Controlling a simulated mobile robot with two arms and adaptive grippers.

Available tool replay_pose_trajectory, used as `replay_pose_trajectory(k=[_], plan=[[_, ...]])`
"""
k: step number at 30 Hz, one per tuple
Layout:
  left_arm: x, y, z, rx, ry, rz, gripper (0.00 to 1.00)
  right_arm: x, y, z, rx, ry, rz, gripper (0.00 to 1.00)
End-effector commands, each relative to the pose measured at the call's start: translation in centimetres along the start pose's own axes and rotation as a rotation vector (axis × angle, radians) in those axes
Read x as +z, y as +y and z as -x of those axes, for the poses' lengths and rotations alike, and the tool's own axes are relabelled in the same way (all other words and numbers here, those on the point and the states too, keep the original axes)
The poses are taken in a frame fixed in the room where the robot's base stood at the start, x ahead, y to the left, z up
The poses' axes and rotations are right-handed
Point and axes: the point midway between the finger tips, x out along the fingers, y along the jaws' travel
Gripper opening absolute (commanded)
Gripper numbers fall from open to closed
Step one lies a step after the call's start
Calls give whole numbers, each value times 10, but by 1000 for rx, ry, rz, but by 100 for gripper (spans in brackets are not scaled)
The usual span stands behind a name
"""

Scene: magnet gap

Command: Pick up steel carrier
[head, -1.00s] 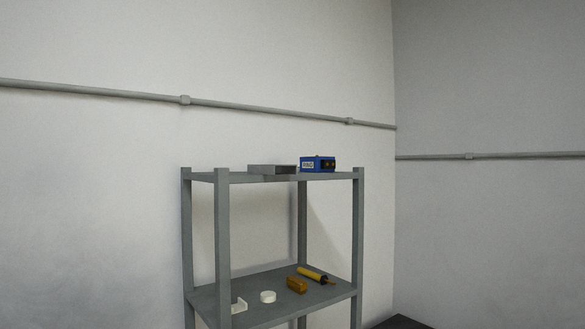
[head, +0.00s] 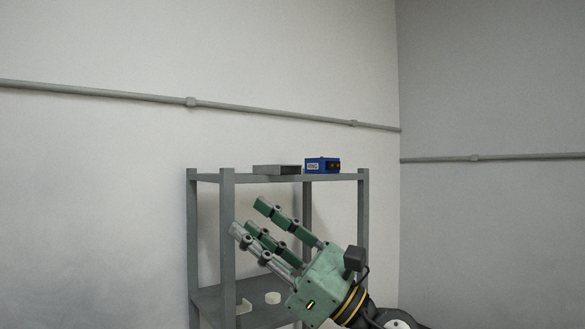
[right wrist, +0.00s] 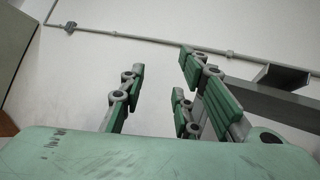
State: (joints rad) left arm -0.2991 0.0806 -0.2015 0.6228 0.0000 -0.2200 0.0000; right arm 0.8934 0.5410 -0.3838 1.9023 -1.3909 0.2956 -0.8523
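The steel carrier (head: 277,170) looks like a grey, open-ended metal piece. It lies on the top shelf of a grey rack, just left of a blue box. What looks like the same carrier shows at the right of the right wrist view (right wrist: 282,76). My right gripper (head: 250,217) is in front of the rack, below the top shelf and apart from the carrier. Its green and grey fingers are spread, with nothing between them, as the right wrist view (right wrist: 161,68) also shows. My left gripper is not in view.
The blue box (head: 322,165) stands close to the carrier's right on the grey rack (head: 227,240). The space above the top shelf is clear.

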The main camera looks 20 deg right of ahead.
Motion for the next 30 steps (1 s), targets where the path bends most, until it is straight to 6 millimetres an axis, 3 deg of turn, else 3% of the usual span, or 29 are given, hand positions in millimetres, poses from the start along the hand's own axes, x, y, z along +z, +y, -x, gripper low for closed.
replay_pose_trajectory(k=[2, 5, 9, 12, 15, 19, 30], plan=[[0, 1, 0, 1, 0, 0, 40, 17, -2, -18, 96, 110, 330, 30], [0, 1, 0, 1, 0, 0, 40, 24, -30, -25, 163, 294, 689, 30], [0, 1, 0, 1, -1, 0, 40, 45, -89, -14, 185, 554, 1059, 30], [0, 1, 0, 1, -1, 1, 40, 66, -125, 0, 174, 705, 1217, 30], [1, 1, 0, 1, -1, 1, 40, 82, -148, 12, 161, 805, 1302, 30], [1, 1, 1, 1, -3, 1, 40, 89, -160, 17, 154, 859, 1340, 30], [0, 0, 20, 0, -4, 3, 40, 63, -178, -15, 155, 862, 1337, 30]])
